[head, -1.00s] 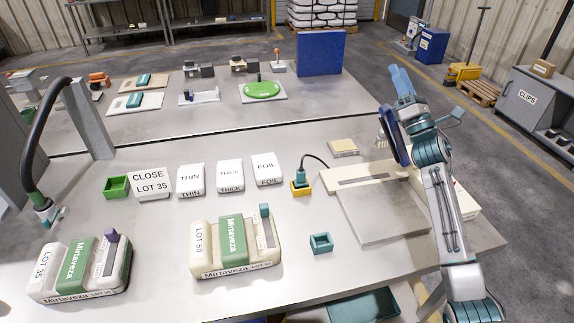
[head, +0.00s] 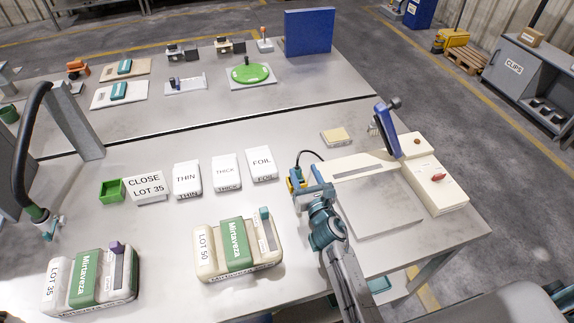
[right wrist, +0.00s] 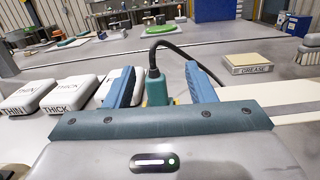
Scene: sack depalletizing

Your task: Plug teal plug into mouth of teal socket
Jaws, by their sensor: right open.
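The teal plug (right wrist: 153,88) stands upright with a black cable arching from its top, in the right wrist view. Its yellow holder (right wrist: 174,100) shows only in part behind it. In the head view the plug (head: 297,174) is partly covered by my right gripper (head: 308,187). The right gripper is open, with one blue finger on each side of the plug in the right wrist view (right wrist: 157,75); gaps show between fingers and plug. The teal socket is not visible now; my right arm covers the spot where a small open teal box stood earlier.
White labelled blocks (head: 227,172) stand left of the plug. Two sacks (head: 238,248) lie at the front. A sealer-like machine with a blue lever (head: 387,130) and a grey plate (head: 375,205) are to the right. A yellowish GREASE block (right wrist: 253,63) lies behind.

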